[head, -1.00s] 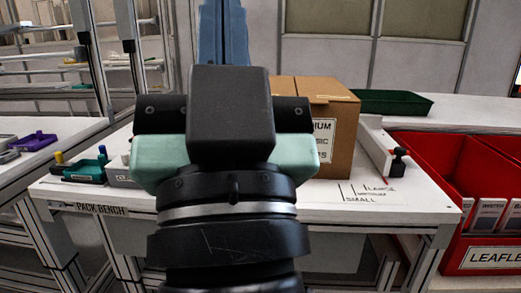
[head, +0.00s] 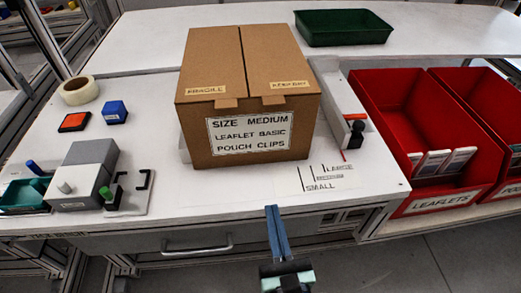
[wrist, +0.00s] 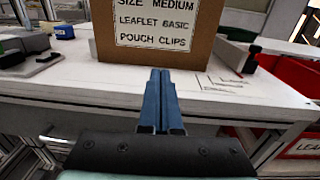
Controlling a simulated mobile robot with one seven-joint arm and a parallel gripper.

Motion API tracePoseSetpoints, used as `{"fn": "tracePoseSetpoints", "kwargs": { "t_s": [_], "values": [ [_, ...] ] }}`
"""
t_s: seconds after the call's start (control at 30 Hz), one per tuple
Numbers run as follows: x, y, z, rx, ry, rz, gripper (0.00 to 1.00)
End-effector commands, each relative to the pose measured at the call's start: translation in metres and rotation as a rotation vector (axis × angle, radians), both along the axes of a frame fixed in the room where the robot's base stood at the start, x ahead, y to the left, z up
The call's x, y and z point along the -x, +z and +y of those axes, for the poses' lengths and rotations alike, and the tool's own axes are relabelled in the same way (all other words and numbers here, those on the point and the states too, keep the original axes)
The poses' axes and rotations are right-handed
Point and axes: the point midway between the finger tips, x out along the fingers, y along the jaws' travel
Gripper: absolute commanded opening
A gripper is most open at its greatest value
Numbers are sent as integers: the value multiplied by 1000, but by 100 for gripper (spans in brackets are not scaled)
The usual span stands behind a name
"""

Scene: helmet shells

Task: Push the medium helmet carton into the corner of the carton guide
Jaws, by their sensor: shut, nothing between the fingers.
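The medium helmet carton (head: 250,75) is a closed brown box labelled "SIZE MEDIUM" on its front. It stands upright on the white bench. The carton guide (head: 343,108) shows as a white rail along the carton's right side, with a black and red knob at its front end. I cannot tell whether the carton touches the rail, and the carton hides the guide's corner. My gripper (head: 271,209) is shut and empty, its blue fingers in front of the bench's front edge, apart from the carton. In the wrist view, the fingertips (wrist: 160,74) point at the carton front (wrist: 155,35).
Size lines marked SMALL and LARGE (head: 325,178) lie on bare bench right of the carton's front. Red leaflet bins (head: 440,140) stand at right, a green tray (head: 343,27) behind. Tape (head: 78,91), a blue block (head: 114,112) and grey fixtures (head: 90,172) occupy the left.

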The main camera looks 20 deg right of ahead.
Motion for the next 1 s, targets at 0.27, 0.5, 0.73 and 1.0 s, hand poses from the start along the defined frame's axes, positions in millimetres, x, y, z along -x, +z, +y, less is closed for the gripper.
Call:
{"fn": "tracePoseSetpoints", "kwargs": {
  "t_s": [0.27, 0.5, 0.73, 1.0],
  "values": [
    [-38, 4, -9, 1, 1, -6, 0],
    [-79, 3, -19, 5, 1, -4, 0],
    [-114, 2, -27, 6, 2, -3, 0],
    [-133, 1, -31, 6, 2, -2, 0]
  ]
}}
